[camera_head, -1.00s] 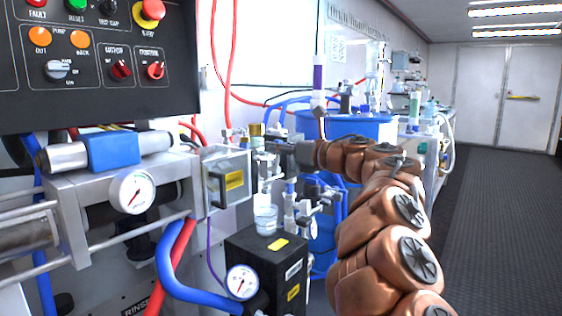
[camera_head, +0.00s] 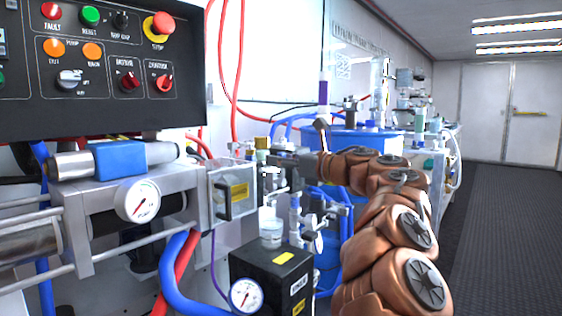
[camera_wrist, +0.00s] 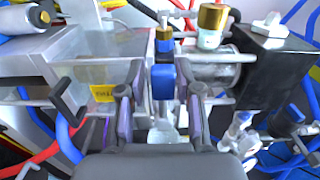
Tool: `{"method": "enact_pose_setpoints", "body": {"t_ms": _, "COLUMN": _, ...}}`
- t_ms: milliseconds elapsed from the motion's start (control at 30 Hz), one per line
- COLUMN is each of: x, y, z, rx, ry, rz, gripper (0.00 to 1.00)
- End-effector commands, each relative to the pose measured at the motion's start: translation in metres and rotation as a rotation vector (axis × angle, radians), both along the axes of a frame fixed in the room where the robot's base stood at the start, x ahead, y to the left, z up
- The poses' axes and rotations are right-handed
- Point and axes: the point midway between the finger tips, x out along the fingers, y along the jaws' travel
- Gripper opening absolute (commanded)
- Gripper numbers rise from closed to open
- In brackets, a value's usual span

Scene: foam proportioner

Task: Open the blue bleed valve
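A blue valve handle (camera_wrist: 163,80) stands in the middle of the wrist view, on a small fitting below a brass cap. My gripper (camera_wrist: 163,92) is open, with one finger to each side of the blue handle. A gap shows between each finger and the handle, so I see no contact. In the head view my gripper (camera_head: 287,168) is at the piping right of the clear box, and it largely hides the handle there. A clear cup (camera_head: 271,232) stands below, on the black box.
A clear box with a yellow label (camera_head: 232,192) sits close left of my gripper. A black box with a gauge (camera_head: 272,278) is below. A brass-capped fitting (camera_wrist: 211,24) and a metal cylinder (camera_wrist: 211,68) are close right in the wrist view. Blue hoses and pipes crowd around.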

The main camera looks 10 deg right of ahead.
Motion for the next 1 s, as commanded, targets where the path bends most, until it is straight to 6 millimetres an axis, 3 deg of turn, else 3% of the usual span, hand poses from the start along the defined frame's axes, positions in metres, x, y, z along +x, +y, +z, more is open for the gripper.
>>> {"method": "enact_pose_setpoints", "body": {"t_ms": 100, "x": 0.0, "y": -0.001, "z": 0.0, "rx": 0.001, "ry": 0.001, "rz": -0.001, "gripper": 0.48}}
{"method": "enact_pose_setpoints", "body": {"t_ms": 567, "x": -0.006, "y": -0.009, "z": -0.001, "rx": 0.001, "ry": 0.002, "rz": -0.007, "gripper": 0.48}}
{"method": "enact_pose_setpoints", "body": {"t_ms": 1000, "x": -0.063, "y": -0.055, "z": 0.0, "rx": 0.001, "ry": 0.001, "rz": -0.005, "gripper": 0.48}}
